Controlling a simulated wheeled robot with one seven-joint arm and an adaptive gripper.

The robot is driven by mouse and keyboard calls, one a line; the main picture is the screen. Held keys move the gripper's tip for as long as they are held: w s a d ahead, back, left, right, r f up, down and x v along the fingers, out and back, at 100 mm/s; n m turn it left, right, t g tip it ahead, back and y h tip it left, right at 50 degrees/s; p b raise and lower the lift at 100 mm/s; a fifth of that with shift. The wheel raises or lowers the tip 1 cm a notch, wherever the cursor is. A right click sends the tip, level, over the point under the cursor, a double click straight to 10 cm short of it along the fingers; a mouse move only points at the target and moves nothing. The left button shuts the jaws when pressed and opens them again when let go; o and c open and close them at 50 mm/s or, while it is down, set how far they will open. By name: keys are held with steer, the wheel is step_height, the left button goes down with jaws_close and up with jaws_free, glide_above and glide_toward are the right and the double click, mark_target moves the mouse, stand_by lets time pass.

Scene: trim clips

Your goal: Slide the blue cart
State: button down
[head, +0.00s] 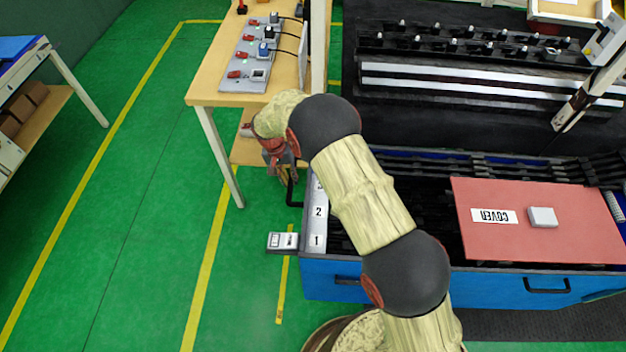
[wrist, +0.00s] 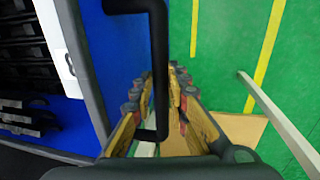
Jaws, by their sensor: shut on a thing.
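The blue cart (head: 325,282) stands at the lower right in the head view, its open top holding dark racks. Its blue end wall (wrist: 120,50) shows in the wrist view. A black bar handle (wrist: 160,50) sticks out from that wall and also shows in the head view (head: 291,190). My gripper (head: 284,168) is at this end of the cart, below the table's edge. In the wrist view my gripper (wrist: 160,90) has its fingers on both sides of the handle, shut on it. The head view partly hides the fingers behind my wrist.
A wooden table (head: 208,90) with a switch panel stands just beyond my gripper. A red cover board (head: 490,240) lies on the cart. A small box (head: 283,241) sticks out at the cart's near corner. Green floor (head: 130,230) is free to the left.

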steer(key=a, duration=1.2)
steer(key=shift+a+b, duration=0.35)
steer(key=shift+b, duration=0.1)
steer(key=c, duration=1.8)
jaws_free()
steer(key=shift+o, duration=0.4)
step_height(320, 180, up, 12)
steer(key=a, duration=0.2)
steer(key=shift+a+f, duration=0.15)
